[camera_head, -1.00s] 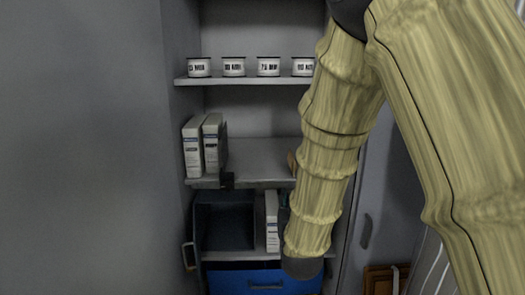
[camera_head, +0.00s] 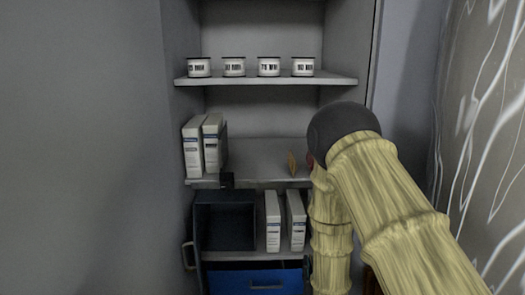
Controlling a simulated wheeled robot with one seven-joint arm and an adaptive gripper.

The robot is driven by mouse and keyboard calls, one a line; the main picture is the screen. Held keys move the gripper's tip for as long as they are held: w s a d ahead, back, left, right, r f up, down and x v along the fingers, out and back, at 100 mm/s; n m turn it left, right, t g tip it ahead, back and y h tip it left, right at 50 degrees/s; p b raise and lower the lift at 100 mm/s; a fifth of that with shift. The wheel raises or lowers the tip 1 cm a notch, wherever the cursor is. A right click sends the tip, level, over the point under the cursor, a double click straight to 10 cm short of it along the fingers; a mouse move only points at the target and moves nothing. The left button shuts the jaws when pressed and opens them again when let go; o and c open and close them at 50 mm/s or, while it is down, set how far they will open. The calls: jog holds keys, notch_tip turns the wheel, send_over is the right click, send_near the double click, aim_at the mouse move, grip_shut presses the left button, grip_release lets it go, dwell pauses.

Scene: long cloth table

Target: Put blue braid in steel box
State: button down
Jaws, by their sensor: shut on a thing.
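No blue braid can be made out in the head view. A dark blue-grey open-fronted box (camera_head: 225,208) stands on the lower shelf at the left. It may be the steel box, but I cannot tell for sure. Its inside is in shadow and looks empty. My arm comes in from the lower right, bends at a dark joint in front of the cabinet's right side, and runs down out of the picture. My gripper is not in view, so what it holds is hidden.
Two more binders (camera_head: 273,222) stand right of the dark box. A blue drawer (camera_head: 255,274) sits below.

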notch_tip(320, 180, down, 8)
jog(key=s+d, duration=0.1)
jog(key=d, duration=0.2)
jog(key=s+r+p, duration=0.2)
jog(key=s+r, duration=0.3)
jog(key=s, duration=0.1)
jog(key=shift+s+a, duration=0.15)
jog(key=shift+a, duration=0.05)
